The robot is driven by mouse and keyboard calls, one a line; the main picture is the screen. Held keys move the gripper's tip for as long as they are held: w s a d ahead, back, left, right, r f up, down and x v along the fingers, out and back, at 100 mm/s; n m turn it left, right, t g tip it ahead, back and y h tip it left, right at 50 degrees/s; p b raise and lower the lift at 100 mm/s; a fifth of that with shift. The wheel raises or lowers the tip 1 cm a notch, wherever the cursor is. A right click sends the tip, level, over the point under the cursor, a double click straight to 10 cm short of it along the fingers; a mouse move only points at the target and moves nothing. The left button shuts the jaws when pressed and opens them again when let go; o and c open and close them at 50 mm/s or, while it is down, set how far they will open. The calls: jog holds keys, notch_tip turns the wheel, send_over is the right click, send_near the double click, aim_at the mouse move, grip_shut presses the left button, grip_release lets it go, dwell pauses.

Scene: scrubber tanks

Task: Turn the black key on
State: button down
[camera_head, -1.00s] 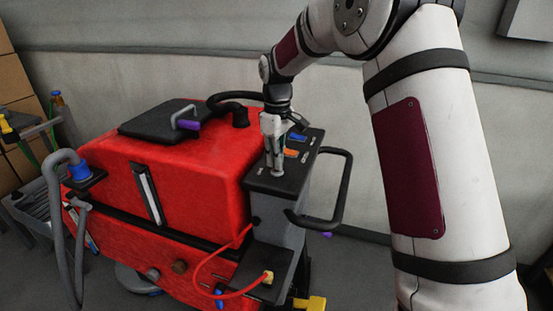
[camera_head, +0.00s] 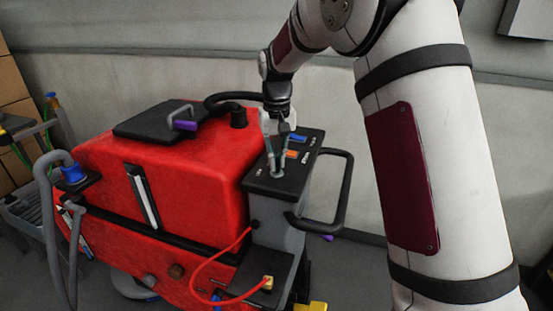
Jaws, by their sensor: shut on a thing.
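The red scrubber machine (camera_head: 190,175) stands left of centre, with a dark control panel (camera_head: 262,184) on top of its right end. My gripper (camera_head: 277,173) points down at this panel, its fingertips at the panel's surface towards the near left part. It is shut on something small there. The black key is hidden by the fingers, so I cannot tell its angle. A blue switch (camera_head: 298,138) and an orange switch (camera_head: 292,154) sit on the panel just right of the fingers.
A black handle bar (camera_head: 347,190) sticks out right of the panel. A red cable (camera_head: 197,275) loops below it to a yellow connector (camera_head: 268,283). A grey hose (camera_head: 47,200) and a cart stand at the left. My arm fills the right side.

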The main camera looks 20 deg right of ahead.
aim_at(277, 161)
dwell(0.4)
jog(key=c, duration=1.7)
grip_release()
jog(key=shift+o, duration=0.2)
notch_tip(277, 161, up, 12)
jog(key=shift+s+r, duration=0.1)
